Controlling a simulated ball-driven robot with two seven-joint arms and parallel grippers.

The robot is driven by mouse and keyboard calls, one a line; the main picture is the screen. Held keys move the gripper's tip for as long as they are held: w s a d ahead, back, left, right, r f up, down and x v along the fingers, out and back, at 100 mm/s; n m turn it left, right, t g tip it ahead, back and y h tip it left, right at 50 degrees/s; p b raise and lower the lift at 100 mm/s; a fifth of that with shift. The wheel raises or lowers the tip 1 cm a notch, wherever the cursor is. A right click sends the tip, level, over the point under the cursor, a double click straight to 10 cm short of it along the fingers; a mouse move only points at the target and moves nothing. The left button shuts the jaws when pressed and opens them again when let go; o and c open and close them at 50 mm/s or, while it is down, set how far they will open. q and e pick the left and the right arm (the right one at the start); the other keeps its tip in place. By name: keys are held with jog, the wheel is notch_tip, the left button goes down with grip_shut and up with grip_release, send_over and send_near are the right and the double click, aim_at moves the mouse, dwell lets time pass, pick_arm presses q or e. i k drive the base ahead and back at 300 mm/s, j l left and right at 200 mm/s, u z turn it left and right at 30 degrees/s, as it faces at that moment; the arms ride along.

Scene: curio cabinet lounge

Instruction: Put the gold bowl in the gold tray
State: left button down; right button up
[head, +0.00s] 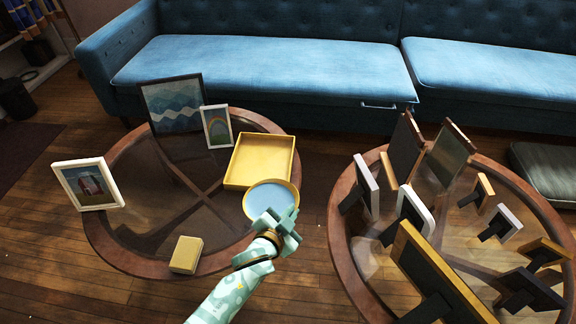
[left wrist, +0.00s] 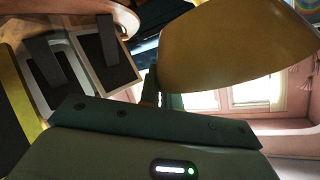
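The gold bowl (head: 262,214) has a light blue inside and shows near the right edge of the left round table. My left gripper (head: 279,219) is shut on its near rim and holds it, apparently above the table. In the left wrist view the bowl's gold outer side (left wrist: 235,48) fills the upper right, against the gripper finger (left wrist: 150,88). The square gold tray (head: 232,183) lies on the left table just behind the bowl. It looks empty, and the bowl covers a little of its near edge. My right gripper is not in view.
The left table (head: 112,245) also holds a wave picture (head: 173,104), a rainbow picture (head: 217,127), a white-framed picture (head: 88,184) and a yellow box (head: 186,255). The right table (head: 337,222) is crowded with standing frames. A blue sofa (head: 262,68) stands behind.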

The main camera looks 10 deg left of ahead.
aim_at(253, 168)
jog(key=i+j+z, duration=0.15)
jog(key=j+z, duration=0.25)
jog(key=j, duration=0.15)
jog(key=j+z, duration=0.45)
jog(key=j, duration=0.15)
